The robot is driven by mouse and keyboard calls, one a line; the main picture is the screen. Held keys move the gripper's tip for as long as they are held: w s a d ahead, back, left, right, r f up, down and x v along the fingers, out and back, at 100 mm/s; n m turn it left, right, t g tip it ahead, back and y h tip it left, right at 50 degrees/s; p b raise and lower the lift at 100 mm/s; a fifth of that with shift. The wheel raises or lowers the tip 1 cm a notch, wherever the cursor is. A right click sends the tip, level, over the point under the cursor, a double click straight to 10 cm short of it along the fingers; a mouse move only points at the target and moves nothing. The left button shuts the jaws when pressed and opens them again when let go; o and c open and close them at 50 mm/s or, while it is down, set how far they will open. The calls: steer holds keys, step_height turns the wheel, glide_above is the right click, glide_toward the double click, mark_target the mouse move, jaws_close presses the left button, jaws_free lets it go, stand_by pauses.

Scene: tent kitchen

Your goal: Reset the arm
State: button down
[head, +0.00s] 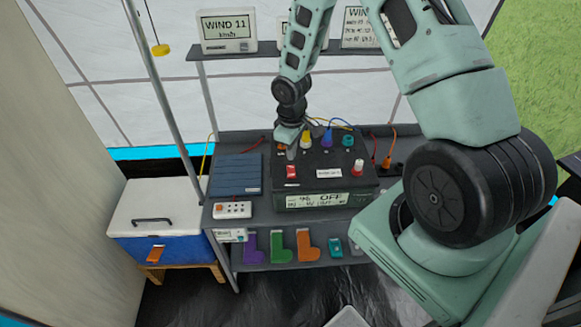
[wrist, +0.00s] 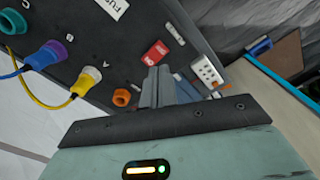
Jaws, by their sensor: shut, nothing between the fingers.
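My gripper (head: 290,148) is shut and empty. In the head view it hangs from my arm over the left part of the black power box (head: 328,181), near the red switch (head: 291,172). In the wrist view the closed fingers (wrist: 160,85) point towards the box's panel, just below the red switch (wrist: 155,53). I cannot tell whether the fingertips touch the box. The box's display (head: 320,199) appears to read "OFF". Yellow (head: 306,139), purple (head: 327,139) and teal (head: 348,140) plugs sit in its panel.
A power strip (head: 232,210) and a dark blue panel (head: 237,174) lie left of the box. A cooler (head: 157,222) stands further left. A pole (head: 160,90) rises beside the shelf. Signs (head: 228,32) stand on the upper shelf (head: 255,48). Coloured holders (head: 278,246) sit below.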

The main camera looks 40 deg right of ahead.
stand_by(0.4)
steer(key=s+a+r+b, duration=0.25)
steer(key=a+r, duration=0.35)
steer(key=a, duration=0.4)
steer(key=s+a+r+n+b, duration=0.1)
steer(key=s+a+r+b, duration=0.2)
steer(key=s+a, duration=0.4)
steer(key=s+a+r+n+b, duration=0.1)
steer(key=s+a+r+b, duration=0.2)
steer(key=s, duration=1.1)
steer(key=a+r, duration=0.3)
steer(key=a, duration=0.1)
steer(key=shift+s+a+n+y, duration=0.25)
steer(key=shift+s+n+y, duration=0.05)
steer(key=shift+s, duration=0.05)
